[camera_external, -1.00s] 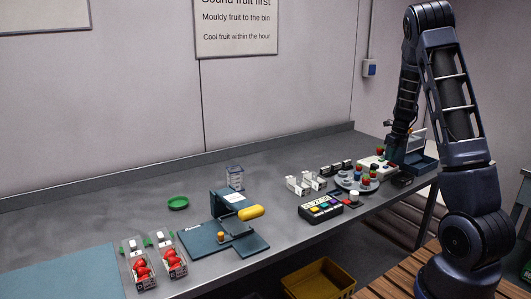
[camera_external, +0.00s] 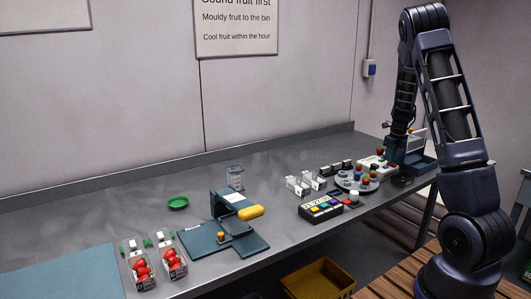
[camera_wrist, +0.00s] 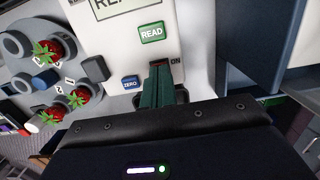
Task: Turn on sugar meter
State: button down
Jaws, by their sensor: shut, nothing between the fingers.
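The sugar meter is a white box (camera_wrist: 112,48) with a green READ button (camera_wrist: 151,33), a blue ZERO button (camera_wrist: 131,82) and an ON label (camera_wrist: 175,61) on its face. In the external view the meter (camera_external: 371,163) stands at the right end of the bench. My gripper (camera_wrist: 158,68) is shut and empty, its green fingers over the meter's lower face just left of the ON label. A small red part shows at the fingertips, probably the switch, mostly hidden. I cannot tell whether the fingers touch it. The meter's screen is cut off at the top.
A grey round holder (camera_wrist: 25,72) with several strawberries and coloured parts stands close left of the meter. A blue open box (camera_external: 421,162) is close on the right. A keypad device (camera_external: 320,208) and a blue-grey scale-like device (camera_external: 235,243) stand further left on the bench.

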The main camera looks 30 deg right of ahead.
aim_at(394, 164)
jog(key=shift+s, duration=0.75)
jog(key=shift+r, duration=0.1)
notch_tip(394, 164, up, 14)
jog(key=s, duration=0.2)
jog(key=shift+w, duration=0.15)
dwell(0.4)
jog(key=shift+w, duration=0.65)
jog(key=shift+f, duration=0.2)
jog(key=f, duration=0.4)
jog(key=w+f, duration=0.1)
jog(key=f, duration=0.4)
jog(key=w+f, duration=0.1)
jog(key=f, duration=0.3)
jog(key=shift+f, duration=0.3)
